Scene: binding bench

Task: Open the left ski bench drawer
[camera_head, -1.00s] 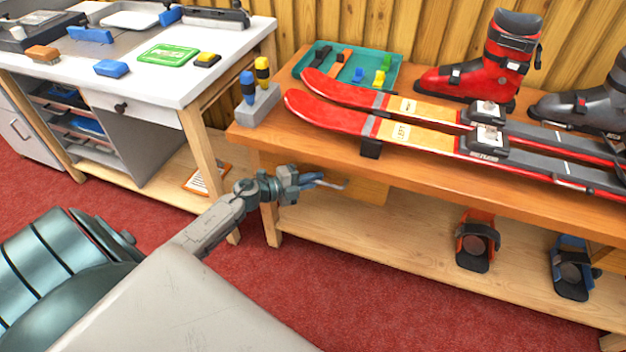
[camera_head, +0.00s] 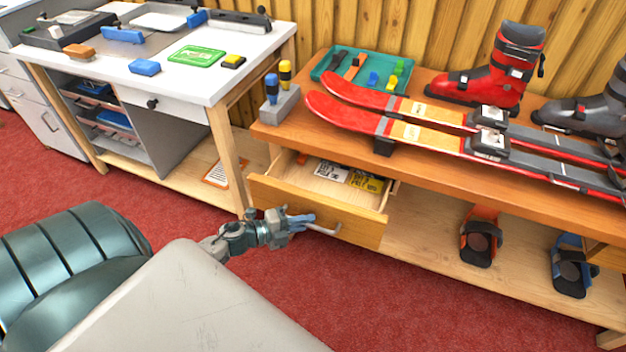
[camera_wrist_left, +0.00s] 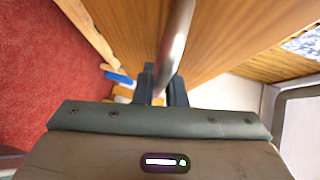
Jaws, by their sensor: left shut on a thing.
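The left ski bench drawer (camera_head: 330,216) is pulled part way out from under the wooden ski bench. Its inside shows, with papers or packets (camera_head: 350,177) with dark and yellow labels lying toward the back. My left gripper (camera_head: 306,222) is at the drawer front, shut on its metal handle (camera_head: 328,230). In the left wrist view the handle (camera_wrist_left: 177,45) runs between the two dark fingers (camera_wrist_left: 161,85). My right gripper is not in view.
The bench top (camera_head: 420,164) holds red skis (camera_head: 349,118), a red boot (camera_head: 500,72), a grey boot and a teal tray (camera_head: 327,62). Bindings (camera_head: 481,236) stand on the lower shelf. A white workbench (camera_head: 190,88) is at the left. Red carpet in front is clear.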

